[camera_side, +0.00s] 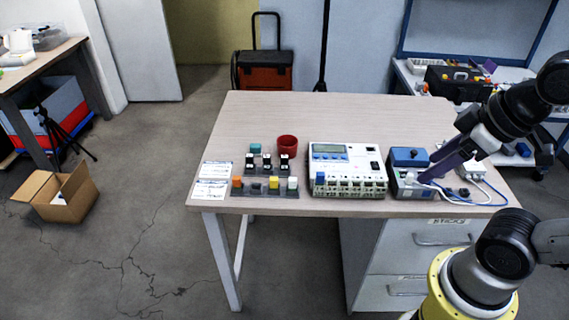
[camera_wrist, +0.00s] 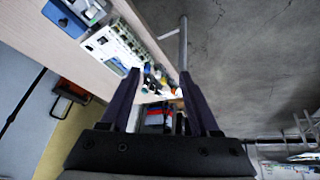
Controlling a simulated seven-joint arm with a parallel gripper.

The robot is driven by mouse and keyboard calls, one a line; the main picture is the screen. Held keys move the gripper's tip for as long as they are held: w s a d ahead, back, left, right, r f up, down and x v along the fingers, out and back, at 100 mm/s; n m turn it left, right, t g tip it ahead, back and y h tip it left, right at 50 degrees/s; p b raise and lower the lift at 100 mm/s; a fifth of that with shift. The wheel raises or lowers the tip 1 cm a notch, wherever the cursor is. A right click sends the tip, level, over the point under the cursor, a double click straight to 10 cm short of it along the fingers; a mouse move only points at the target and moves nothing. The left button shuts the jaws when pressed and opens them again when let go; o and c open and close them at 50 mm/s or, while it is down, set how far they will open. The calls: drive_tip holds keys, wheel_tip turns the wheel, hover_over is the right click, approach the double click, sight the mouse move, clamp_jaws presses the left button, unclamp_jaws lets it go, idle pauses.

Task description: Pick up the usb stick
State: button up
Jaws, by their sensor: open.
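I cannot tell for certain which small item is the usb stick. A small dark blue piece (camera_side: 463,192) lies on the table beside the grey box, and a blue piece (camera_side: 320,179) stands at the left front end of the white device. My gripper (camera_side: 424,179) reaches down from the right, its purple fingers overlapping the grey box with a blue top (camera_side: 408,157); contact cannot be told. In the wrist view my gripper (camera_wrist: 160,74) has its two fingers spread with nothing held between them.
The white device (camera_side: 347,168) with a screen is left of the grey box. Small coloured blocks (camera_side: 273,182) stand in rows near a red cup (camera_side: 287,143). Cables (camera_side: 492,190) lie at the right edge. The table's back (camera_side: 330,107) is clear.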

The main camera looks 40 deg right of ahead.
drive_tip(key=w+r+n, duration=0.7)
drive_tip(key=r+n, duration=0.2)
drive_tip(key=n, duration=0.2)
drive_tip(key=n+g, duration=0.5)
drive_tip(key=n, duration=0.9)
hover_over(285, 157)
drive_tip(key=f, duration=2.5)
drive_tip(key=shift+w+d+f, duration=0.2)
drive_tip(key=shift+f, duration=0.05)
drive_tip(key=shift+s+a+f, duration=0.1)
drive_tip(key=shift+f, duration=1.55)
drive_tip(key=shift+a+f, duration=0.1)
drive_tip(key=shift+f, duration=1.5)
